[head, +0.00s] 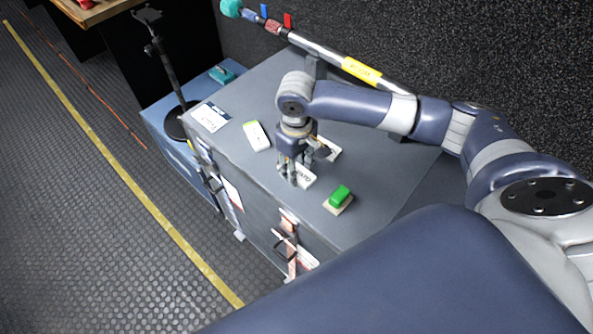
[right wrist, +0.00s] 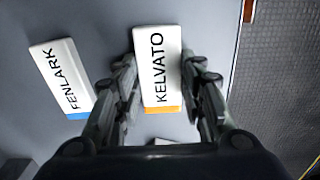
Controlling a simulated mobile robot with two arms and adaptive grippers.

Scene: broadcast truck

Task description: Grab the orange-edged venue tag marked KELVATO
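The KELVATO tag (right wrist: 160,65) is a white block with black lettering and an orange edge. In the right wrist view it lies between the two fingers of my right gripper (right wrist: 160,68). The fingers stand apart, close along its long sides; I cannot make out firm contact. In the head view my right gripper (head: 294,178) points down at the grey case top, partly covering the tag (head: 305,178). A white FENLARK tag (right wrist: 62,80) with a blue edge lies to the left in the wrist view. My left gripper is not in view.
On the grey case (head: 380,185) lie a green block on a pale base (head: 340,198), a white, green-edged tag (head: 257,136) and a printed card (head: 211,116). A black stand (head: 172,75) is at the left. A pole (head: 335,60) runs along the back.

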